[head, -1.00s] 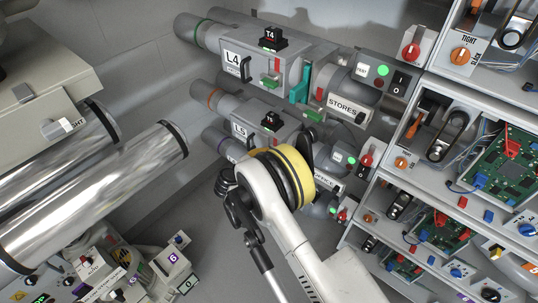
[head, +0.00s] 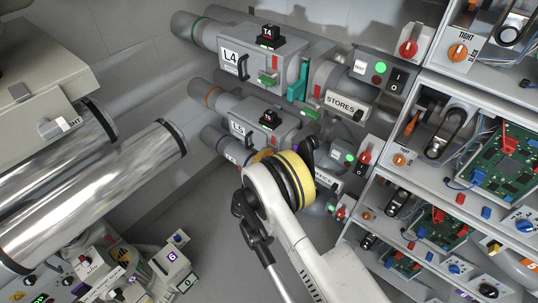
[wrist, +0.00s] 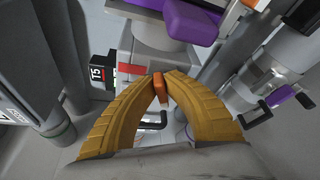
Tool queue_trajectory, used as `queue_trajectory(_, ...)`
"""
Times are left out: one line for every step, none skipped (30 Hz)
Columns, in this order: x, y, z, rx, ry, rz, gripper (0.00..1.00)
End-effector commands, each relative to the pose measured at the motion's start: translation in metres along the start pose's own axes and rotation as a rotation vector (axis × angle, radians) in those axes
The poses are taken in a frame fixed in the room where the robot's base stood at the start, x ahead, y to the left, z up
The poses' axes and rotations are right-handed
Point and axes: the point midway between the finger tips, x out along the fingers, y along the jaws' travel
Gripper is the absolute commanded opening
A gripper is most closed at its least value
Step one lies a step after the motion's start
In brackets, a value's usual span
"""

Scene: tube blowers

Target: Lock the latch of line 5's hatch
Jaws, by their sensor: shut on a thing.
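Line 5's housing (head: 240,127) carries an L5 label and a black T5 block (head: 269,119) in the head view, just above and left of my wrist. The T5 block also shows left of my fingers in the wrist view (wrist: 103,70). My gripper (wrist: 160,80) has its yellow fingers closed on a small orange latch handle (wrist: 161,92), between the fingertips. A dark handle loop (wrist: 152,121) shows below it between the fingers. In the head view my arm hides most of the hatch front and latch. I cannot tell whether the latch is locked.
The L4 housing (head: 253,63), with a teal lever (head: 299,82), is above. A purple block (wrist: 190,22) is close above my fingertips in the wrist view. Another purple part (wrist: 280,96) and pipes crowd the right. Shelves with circuit boards (head: 505,150) stand right.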

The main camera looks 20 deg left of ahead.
Motion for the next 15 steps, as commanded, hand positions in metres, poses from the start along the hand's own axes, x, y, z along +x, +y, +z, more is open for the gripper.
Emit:
queue_trajectory(0.0005,-0.0006,0.0005,0.015,-0.002,0.007,0.00)
queue_trajectory(0.0006,-0.0008,0.0004,0.024,-0.001,0.010,0.00)
queue_trajectory(0.0006,-0.0009,0.0003,0.036,-0.001,0.015,0.00)
queue_trajectory(0.0006,-0.0010,0.0002,0.043,-0.001,0.018,0.00)
queue_trajectory(0.0006,-0.0010,0.0001,0.049,-0.001,0.020,0.00)
queue_trajectory(0.0005,-0.0009,0.0001,0.056,-0.001,0.023,0.00)
queue_trajectory(0.0005,-0.0009,0.0001,0.061,-0.001,0.025,0.00)
queue_trajectory(0.0005,-0.0009,0.0002,0.064,-0.001,0.027,0.00)
queue_trajectory(0.0005,-0.0008,0.0002,0.067,-0.001,0.029,0.00)
queue_trajectory(0.0005,-0.0008,0.0002,0.069,-0.001,0.030,0.00)
queue_trajectory(0.0005,-0.0008,0.0002,0.071,-0.001,0.030,0.00)
queue_trajectory(0.0005,-0.0008,0.0002,0.072,-0.001,0.031,0.00)
queue_trajectory(0.0005,-0.0008,0.0002,0.073,-0.001,0.031,0.00)
queue_trajectory(0.0005,-0.0008,0.0002,0.073,-0.001,0.031,0.00)
queue_trajectory(0.0005,-0.0008,0.0002,0.073,-0.001,0.031,0.00)
